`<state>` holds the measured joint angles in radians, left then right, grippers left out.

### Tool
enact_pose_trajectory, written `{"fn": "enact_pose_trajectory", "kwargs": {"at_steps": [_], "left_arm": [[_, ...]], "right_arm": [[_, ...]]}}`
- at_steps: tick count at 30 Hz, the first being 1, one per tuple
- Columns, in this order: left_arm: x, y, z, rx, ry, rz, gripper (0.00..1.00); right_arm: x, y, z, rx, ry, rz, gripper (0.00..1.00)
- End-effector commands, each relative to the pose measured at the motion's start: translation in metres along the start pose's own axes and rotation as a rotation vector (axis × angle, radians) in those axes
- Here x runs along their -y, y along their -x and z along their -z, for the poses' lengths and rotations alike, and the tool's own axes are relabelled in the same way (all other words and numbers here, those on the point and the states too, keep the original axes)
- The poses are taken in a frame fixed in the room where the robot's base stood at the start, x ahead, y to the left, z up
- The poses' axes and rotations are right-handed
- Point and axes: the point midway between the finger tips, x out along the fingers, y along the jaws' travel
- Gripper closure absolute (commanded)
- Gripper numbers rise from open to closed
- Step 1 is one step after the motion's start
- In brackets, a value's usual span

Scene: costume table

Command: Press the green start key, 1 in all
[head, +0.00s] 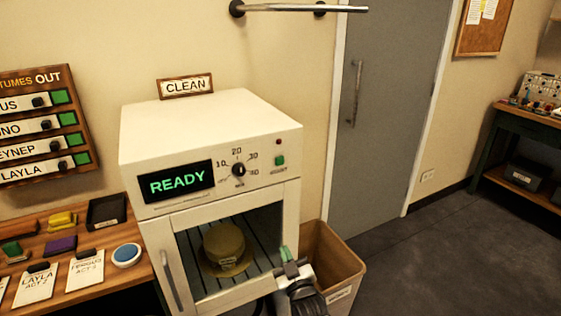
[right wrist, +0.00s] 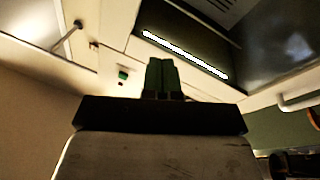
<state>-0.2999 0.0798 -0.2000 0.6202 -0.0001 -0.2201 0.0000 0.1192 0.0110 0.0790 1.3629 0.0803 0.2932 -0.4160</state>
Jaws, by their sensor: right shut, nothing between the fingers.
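The green start key (head: 280,160) is a small square button on the front panel of the cream cleaning machine (head: 215,125), right of the dial (head: 239,170). It also shows in the right wrist view (right wrist: 123,74), left of my fingers. My right gripper (head: 285,254) is below the key, in front of the machine's lower right side. Its green-tipped fingers are together and empty, as the right wrist view also shows (right wrist: 162,76). They are apart from the key. The display (head: 177,183) reads READY. My left gripper is out of view.
A tan hat (head: 226,248) sits inside behind the machine's front window. A brown bin (head: 343,262) stands right of the machine. A wooden table (head: 100,284) with tags and coloured pads is at left. A metal rail (head: 300,8) is above.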

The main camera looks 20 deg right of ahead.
Motion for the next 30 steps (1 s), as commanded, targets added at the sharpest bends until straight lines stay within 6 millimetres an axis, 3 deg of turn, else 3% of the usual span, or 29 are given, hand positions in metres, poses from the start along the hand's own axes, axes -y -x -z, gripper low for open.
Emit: {"fn": "enact_pose_trajectory", "kwargs": {"at_steps": [1,6,12,18,30], "left_arm": [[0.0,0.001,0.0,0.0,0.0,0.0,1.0],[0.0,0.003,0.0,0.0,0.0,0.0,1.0],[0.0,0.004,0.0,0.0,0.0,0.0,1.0],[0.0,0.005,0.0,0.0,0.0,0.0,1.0],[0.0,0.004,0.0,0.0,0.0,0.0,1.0]], "right_arm": [[-0.013,-0.011,0.024,-0.058,0.007,-0.037,1.0],[-0.052,-0.032,0.092,-0.234,0.04,-0.155,1.0],[-0.088,-0.04,0.154,-0.387,0.069,-0.271,1.0],[-0.105,-0.04,0.18,-0.454,0.084,-0.326,1.0],[-0.106,-0.04,0.182,-0.46,0.086,-0.331,1.0]]}}
